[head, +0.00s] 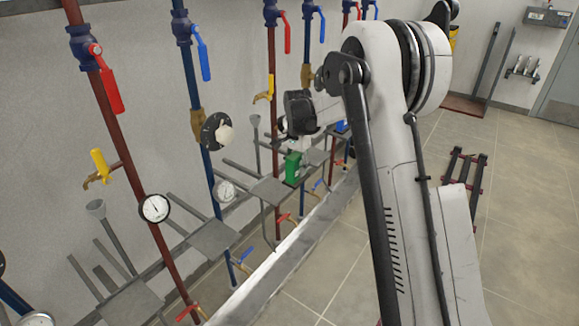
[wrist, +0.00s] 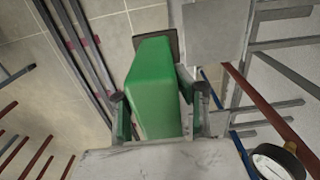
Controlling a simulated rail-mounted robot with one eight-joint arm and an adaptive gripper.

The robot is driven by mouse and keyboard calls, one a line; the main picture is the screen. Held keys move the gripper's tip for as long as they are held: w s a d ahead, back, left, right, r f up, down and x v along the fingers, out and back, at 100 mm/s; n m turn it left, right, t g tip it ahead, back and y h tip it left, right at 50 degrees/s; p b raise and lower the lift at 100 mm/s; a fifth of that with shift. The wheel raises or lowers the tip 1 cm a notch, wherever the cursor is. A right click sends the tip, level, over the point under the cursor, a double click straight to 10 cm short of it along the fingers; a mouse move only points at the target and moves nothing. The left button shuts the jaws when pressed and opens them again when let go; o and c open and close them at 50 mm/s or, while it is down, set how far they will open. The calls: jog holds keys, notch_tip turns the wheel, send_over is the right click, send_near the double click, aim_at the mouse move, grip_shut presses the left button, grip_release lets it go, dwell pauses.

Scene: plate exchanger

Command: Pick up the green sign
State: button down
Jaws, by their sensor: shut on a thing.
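The green sign (head: 292,168) shows in the head view as a small green block beyond my arm, by the grey metal plates along the wall. In the wrist view the green sign (wrist: 154,88) is large and stands between the two fingers. My gripper (wrist: 160,112) is shut on it, with one finger on each side. In the head view my gripper (head: 303,148) is small and partly hidden by my wrist. A dark square base or plate (wrist: 162,42) shows behind the sign's far end. I cannot tell whether the sign touches the plate below.
Red and blue vertical pipes with valves line the wall, such as a red handle (head: 112,92) and a blue handle (head: 203,60). Gauges (head: 154,208) and grey plates (head: 213,238) project from it. A dark rack (head: 462,170) lies on the open tiled floor at right.

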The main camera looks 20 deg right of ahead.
jog(key=shift+s+d, duration=0.85)
jog(key=shift+s, duration=0.25)
jog(key=shift+s+d, duration=0.8)
jog(key=shift+s, duration=0.3)
